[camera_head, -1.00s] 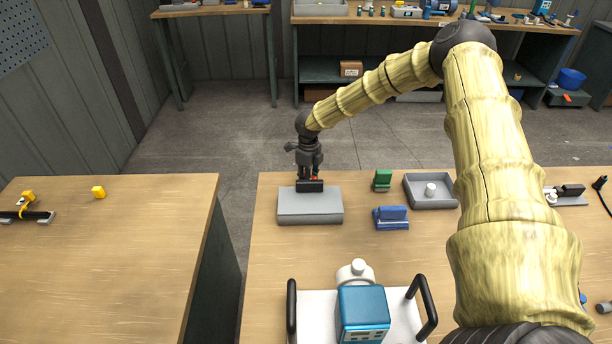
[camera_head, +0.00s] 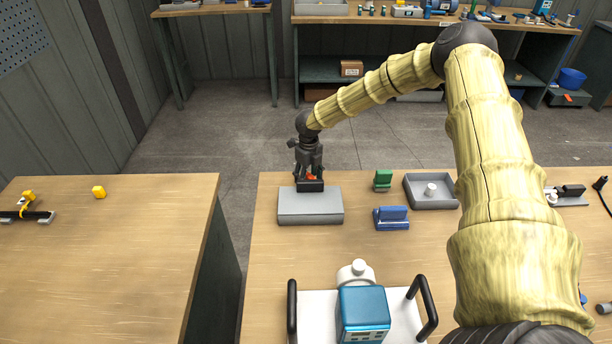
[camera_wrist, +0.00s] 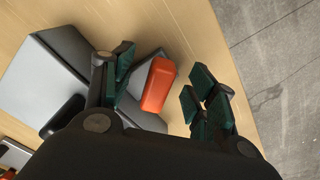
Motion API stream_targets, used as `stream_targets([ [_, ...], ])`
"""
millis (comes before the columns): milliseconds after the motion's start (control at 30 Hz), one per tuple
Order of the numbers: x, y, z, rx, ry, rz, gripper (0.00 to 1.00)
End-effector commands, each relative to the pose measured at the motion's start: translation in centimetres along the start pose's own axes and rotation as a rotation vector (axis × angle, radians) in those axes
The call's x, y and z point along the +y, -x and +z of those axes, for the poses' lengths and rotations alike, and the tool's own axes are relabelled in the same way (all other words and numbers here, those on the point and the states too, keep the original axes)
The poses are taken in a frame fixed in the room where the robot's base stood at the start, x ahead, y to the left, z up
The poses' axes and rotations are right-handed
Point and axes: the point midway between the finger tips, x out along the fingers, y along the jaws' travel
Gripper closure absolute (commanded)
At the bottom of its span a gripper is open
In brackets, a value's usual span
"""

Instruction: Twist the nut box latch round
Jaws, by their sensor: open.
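The nut box (camera_head: 310,206) is a grey box near the far edge of the bench in the head view, with a dark block at its far side. The latch is a red-orange handle (camera_wrist: 158,85), seen whole in the wrist view and as a small red patch in the head view (camera_head: 312,177). My gripper (camera_wrist: 165,92) is open, with its green-padded fingers apart on either side of the handle. A gap shows between the handle and the right finger; the left finger is nearer. Contact cannot be told. The grey box also shows in the wrist view (camera_wrist: 35,85).
A green block (camera_head: 382,180), a blue block (camera_head: 391,218) and a grey tray (camera_head: 452,204) stand to the right of the box. A blue-topped device (camera_head: 363,310) between black handles is in front. The bench between is clear.

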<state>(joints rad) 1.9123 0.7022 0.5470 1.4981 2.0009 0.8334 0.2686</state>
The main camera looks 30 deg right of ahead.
Motion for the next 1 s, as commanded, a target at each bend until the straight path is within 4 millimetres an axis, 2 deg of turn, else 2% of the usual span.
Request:
stream_targets([
  [167,0.0,0.5,0.0,0.001,0.000,0.001,0.43],
  [1000,0.1,6.7,0.0,0.002,0.002,0.001,0.43],
])
